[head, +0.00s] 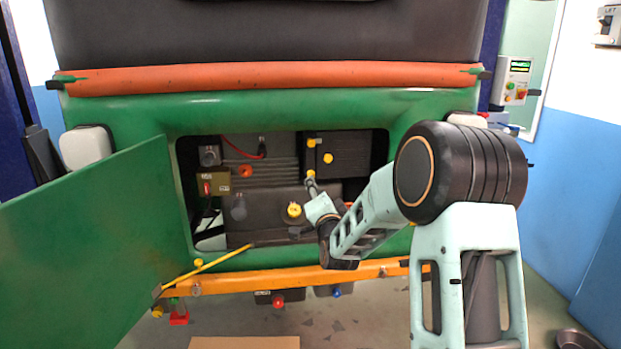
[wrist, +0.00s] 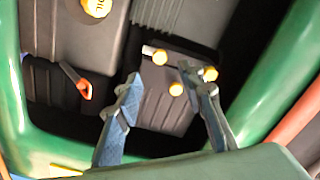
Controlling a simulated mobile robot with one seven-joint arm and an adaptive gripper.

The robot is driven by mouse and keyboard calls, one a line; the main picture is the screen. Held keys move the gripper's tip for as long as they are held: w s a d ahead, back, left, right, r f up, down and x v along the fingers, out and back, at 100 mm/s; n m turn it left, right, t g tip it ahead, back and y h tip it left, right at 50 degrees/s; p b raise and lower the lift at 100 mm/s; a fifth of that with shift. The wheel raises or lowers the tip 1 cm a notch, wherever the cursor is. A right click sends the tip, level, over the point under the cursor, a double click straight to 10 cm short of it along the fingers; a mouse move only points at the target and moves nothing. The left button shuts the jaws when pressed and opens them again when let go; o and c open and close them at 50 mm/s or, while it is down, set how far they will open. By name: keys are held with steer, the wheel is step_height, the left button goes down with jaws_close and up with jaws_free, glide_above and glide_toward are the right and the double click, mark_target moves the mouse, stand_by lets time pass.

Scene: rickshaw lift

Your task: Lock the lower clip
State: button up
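The lower clip (head: 311,174) has a yellow knob at the lower left edge of a dark ribbed box (head: 350,158) inside the open compartment. In the wrist view, its knob (wrist: 160,56) sits by a short pale metal strip. An upper yellow knob (head: 311,143) and a middle one (head: 328,158) are nearby. My gripper (head: 311,183) is just below the lower clip in the head view. In the wrist view, my gripper (wrist: 160,75) has its fingers spread, with nothing held between them. The lower knob shows between and beyond the fingertips; contact cannot be made out.
A green hatch door (head: 90,250) hangs open at the left. A yellow rod (head: 205,265) runs from it to the compartment edge. A yellow-capped dark unit (head: 265,215) fills the lower compartment. The green rim (head: 285,128) bounds the opening, above an orange bar (head: 240,284).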

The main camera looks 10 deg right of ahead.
steer(key=w+p, duration=0.1)
steer(key=w, duration=0.8)
steer(key=shift+p, duration=0.4)
jaws_close()
